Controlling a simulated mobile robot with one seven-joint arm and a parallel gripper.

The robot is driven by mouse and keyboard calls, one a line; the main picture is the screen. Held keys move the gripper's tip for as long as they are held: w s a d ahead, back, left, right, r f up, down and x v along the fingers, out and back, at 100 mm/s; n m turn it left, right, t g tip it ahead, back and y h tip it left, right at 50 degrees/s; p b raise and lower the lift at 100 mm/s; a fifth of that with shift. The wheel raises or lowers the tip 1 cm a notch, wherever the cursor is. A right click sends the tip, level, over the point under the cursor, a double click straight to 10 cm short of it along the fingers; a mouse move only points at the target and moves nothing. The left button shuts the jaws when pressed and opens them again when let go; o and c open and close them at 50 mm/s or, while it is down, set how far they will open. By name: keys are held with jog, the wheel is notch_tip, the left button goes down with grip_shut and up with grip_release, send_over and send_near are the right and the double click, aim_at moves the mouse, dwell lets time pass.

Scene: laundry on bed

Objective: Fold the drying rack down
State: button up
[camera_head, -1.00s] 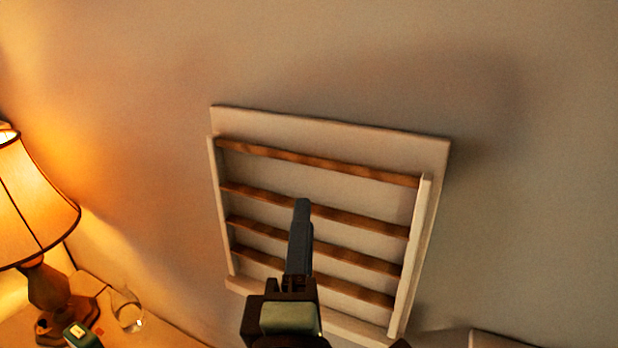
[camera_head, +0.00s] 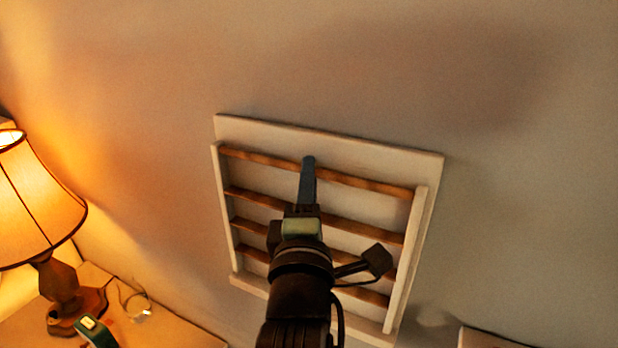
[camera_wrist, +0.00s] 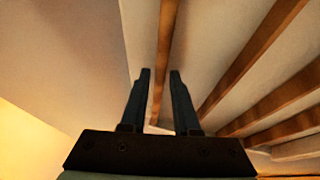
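The drying rack (camera_head: 427,200) is a white wall-mounted frame with several brown wooden bars, folded up flat or nearly flat against the wall. My gripper (camera_head: 308,162) is in front of the rack, its tip overlapping the top bar (camera_head: 370,184) in the head view. In the wrist view my gripper (camera_wrist: 160,73) is open, its two dark fingers apart. The top bar (camera_wrist: 163,60) runs through the gap between the fingers in that picture. I cannot tell whether the fingers touch the bar. My arm hides the middle of the lower bars.
A lit lamp (camera_head: 38,205) stands on a bedside surface (camera_head: 185,335) at the lower left, with a small green object (camera_head: 95,332) and a clear glass item beside it. A pale edge (camera_head: 485,339) shows at the lower right. The wall around the rack is bare.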

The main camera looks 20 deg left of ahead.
jog(key=shift+c, duration=0.3)
grip_shut()
dwell(1.1)
